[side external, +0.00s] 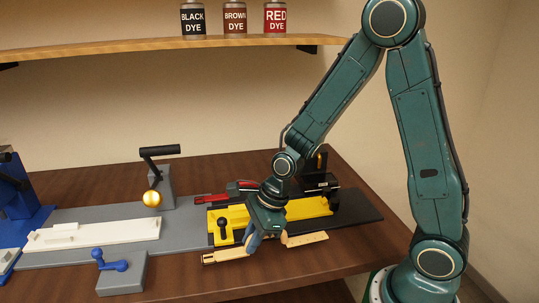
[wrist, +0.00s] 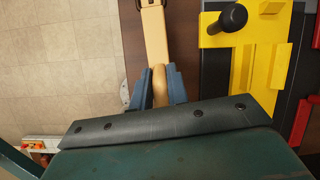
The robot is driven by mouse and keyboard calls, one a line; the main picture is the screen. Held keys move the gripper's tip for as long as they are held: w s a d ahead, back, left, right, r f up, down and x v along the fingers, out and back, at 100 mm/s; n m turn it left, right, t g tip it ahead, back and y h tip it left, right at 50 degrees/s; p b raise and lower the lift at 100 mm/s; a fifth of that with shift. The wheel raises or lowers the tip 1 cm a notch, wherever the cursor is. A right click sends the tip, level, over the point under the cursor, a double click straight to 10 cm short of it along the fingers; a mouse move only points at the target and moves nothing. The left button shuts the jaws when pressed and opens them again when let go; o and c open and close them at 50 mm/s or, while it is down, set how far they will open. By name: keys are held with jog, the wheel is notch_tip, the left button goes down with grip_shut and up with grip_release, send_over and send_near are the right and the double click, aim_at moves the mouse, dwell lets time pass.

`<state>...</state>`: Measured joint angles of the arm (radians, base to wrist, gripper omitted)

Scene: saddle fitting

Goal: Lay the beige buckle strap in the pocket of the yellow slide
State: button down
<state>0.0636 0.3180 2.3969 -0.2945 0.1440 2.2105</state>
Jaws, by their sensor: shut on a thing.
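The beige buckle strap (side external: 308,240) reaches out on both sides of my gripper (side external: 258,243) in the side view. It is in front of the yellow slide (side external: 310,208), outside its pocket. My gripper is shut on the strap near its middle. In the wrist view the strap (wrist: 155,32) runs up from between the two blue fingers (wrist: 160,85). The yellow slide (wrist: 244,70) lies apart to the right there. Part of the slide is hidden behind my gripper in the side view. I cannot tell whether the strap touches the table.
A black knob (side external: 222,229) stands up at the slide's left end. A black block (side external: 318,183) stands behind its right end. A grey lever stand (side external: 159,185), a white piece (side external: 95,233) and a grey block with a blue handle (side external: 120,273) are to the left. The wooden table's (side external: 345,262) front edge is near.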

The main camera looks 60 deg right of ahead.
jog(key=shift+f, duration=2.15)
jog(key=c, duration=1.4)
grip_release()
jog(key=shift+o, duration=0.2)
jog(key=shift+f, duration=0.15)
jog(key=shift+v, duration=6.85)
jog(key=shift+d, duration=0.1)
